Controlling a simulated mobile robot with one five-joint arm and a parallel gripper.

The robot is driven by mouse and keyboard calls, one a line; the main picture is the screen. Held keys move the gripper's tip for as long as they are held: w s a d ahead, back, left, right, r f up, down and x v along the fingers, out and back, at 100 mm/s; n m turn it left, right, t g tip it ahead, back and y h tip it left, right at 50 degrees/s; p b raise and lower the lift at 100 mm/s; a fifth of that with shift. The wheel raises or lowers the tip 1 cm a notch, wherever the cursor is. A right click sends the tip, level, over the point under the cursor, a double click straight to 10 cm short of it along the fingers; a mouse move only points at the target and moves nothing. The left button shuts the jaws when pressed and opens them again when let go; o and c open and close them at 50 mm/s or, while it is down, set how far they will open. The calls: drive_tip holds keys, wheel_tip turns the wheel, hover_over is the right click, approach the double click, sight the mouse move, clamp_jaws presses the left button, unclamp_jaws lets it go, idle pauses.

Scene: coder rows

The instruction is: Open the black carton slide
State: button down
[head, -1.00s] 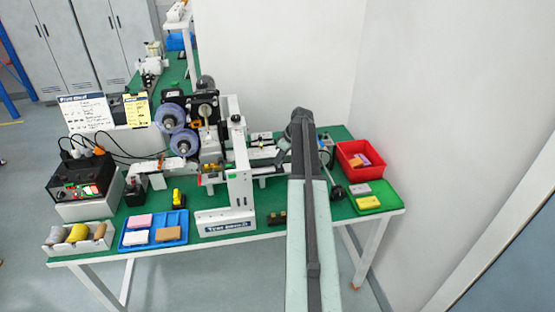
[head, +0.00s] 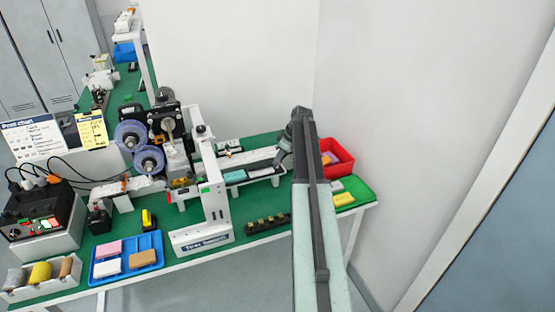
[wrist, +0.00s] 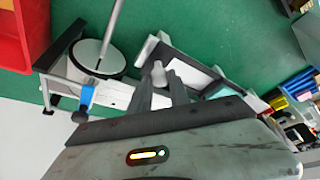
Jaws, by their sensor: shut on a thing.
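My gripper (wrist: 160,90) shows in the wrist view with its two dark fingers on either side of a pale grey knob (wrist: 158,72). The fingers are shut on this knob. A dark grey slide rail (wrist: 195,62) runs beside the knob and slants down to the right; I take it for the black carton slide. A white rail (wrist: 115,95) lies on the other side. In the head view my arm reaches over the right end of the white machine (head: 214,205), and the arm hides the gripper tips and the knob.
In the head view a red bin (head: 338,160) and a green tray (head: 358,192) stand right of my arm. A row of black blocks (head: 268,223) lies near the front edge. A blue tray (head: 126,258) and a control box (head: 35,215) stand at left. A wall is close behind.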

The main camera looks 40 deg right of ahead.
drive_tip(key=shift+w+a, duration=0.1)
drive_tip(key=shift+w, duration=0.05)
drive_tip(key=c, duration=1.2)
unclamp_jaws()
drive_tip(key=shift+w+a, duration=0.1)
drive_tip(key=p+v, duration=0.7)
drive_tip(key=v, duration=0.1)
drive_tip(key=shift+f, duration=0.1)
